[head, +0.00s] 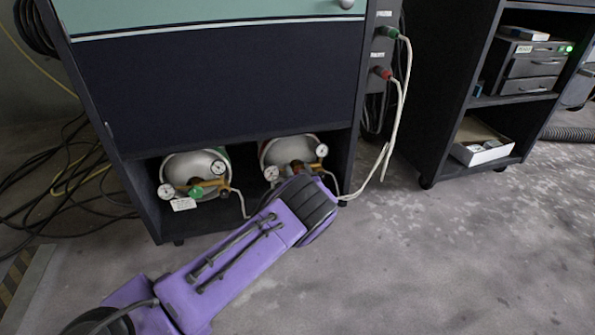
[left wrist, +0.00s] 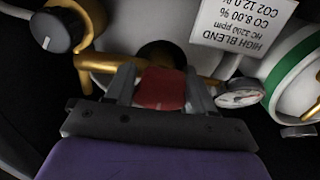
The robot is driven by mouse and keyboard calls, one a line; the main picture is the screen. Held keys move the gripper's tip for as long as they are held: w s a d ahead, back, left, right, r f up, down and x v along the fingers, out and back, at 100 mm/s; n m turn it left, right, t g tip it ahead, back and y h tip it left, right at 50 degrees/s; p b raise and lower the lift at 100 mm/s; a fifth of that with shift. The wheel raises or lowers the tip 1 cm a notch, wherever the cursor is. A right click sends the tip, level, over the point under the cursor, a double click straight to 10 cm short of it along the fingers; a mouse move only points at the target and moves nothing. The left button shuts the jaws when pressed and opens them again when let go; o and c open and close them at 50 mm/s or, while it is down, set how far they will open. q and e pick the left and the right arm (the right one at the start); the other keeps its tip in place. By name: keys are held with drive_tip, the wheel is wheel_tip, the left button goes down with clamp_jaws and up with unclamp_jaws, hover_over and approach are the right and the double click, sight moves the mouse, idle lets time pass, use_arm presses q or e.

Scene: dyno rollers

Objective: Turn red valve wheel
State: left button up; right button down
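The red valve wheel (left wrist: 161,89) shows in the left wrist view, between the two fingers of my left gripper (left wrist: 160,78). The fingers stand on both sides of the wheel and appear to press on it. Behind it is brass pipework (left wrist: 108,62) on a pale gas cylinder. In the head view my purple left arm (head: 255,248) reaches to the right-hand cylinder (head: 292,150) in the cabinet's lower bay. My right gripper is out of view.
A left-hand cylinder (head: 197,168) with gauges and a green knob stands beside it. The dark cabinet (head: 225,85) encloses both. A white hose (head: 388,150) hangs on the right. Black cables (head: 75,180) lie at left. The floor at right (head: 450,240) is clear.

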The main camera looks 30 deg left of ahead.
use_arm(q)
drive_tip(key=c, duration=0.3)
drive_tip(key=shift+c, duration=0.2)
drive_tip(key=shift+n, duration=0.3)
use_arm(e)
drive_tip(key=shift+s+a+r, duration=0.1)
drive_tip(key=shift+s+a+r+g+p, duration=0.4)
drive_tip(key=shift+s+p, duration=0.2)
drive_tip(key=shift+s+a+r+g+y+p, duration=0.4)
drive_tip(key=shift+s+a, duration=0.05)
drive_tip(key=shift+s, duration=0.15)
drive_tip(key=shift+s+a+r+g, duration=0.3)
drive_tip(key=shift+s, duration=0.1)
use_arm(q)
drive_tip(key=shift+s+a+f+n+p, duration=0.1)
drive_tip(key=shift+n+p, duration=0.05)
drive_tip(key=shift+n, duration=2.1)
drive_tip(key=shift+s+d+f+n+p, duration=0.1)
drive_tip(key=shift+n, duration=2.2)
drive_tip(key=shift+s+a+f+n+p, duration=0.1)
drive_tip(key=shift+n+p, duration=0.05)
drive_tip(key=shift+n, duration=2.1)
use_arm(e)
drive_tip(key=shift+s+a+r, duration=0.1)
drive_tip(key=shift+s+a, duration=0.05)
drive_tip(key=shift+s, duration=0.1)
